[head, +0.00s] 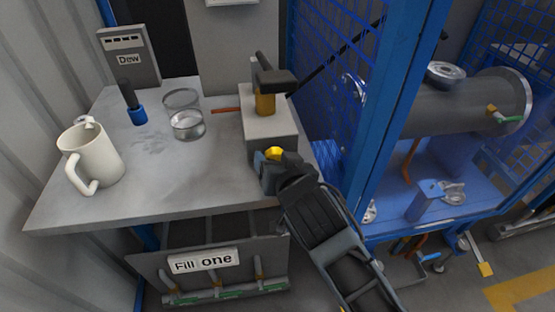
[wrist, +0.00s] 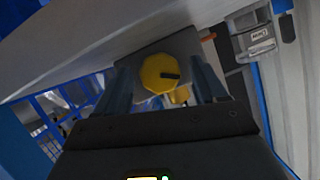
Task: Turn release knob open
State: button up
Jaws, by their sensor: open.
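The release knob (head: 274,154) is yellow and sits low on the front face of a grey block (head: 270,121) at the right end of the table. My gripper (wrist: 165,80) is open, with one finger on each side of the knob. I cannot tell whether the fingers touch it. In the head view my gripper (head: 275,168) is at the knob and partly hides it.
A brass fitting with a dark handle (head: 272,82) tops the block. A white mug (head: 91,155), glass dishes (head: 187,125) and a blue-based tool (head: 137,115) stand on the table (head: 150,190). A blue mesh cage post (head: 385,110) rises close to the right of my arm.

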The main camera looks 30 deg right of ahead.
jog(key=shift+w, duration=0.1)
jog(key=c, duration=1.1)
jog(key=shift+o, duration=0.2)
jog(key=shift+n, duration=0.3)
jog(key=shift+n+h+p, duration=0.3)
jog(key=shift+h+p, duration=0.15)
jog(key=shift+h, duration=0.05)
jog(key=shift+a+n+g+h+p, duration=0.15)
jog(key=shift+n+g+h+p, duration=0.3)
jog(key=shift+n+h, duration=0.65)
jog(key=shift+n, duration=0.4)
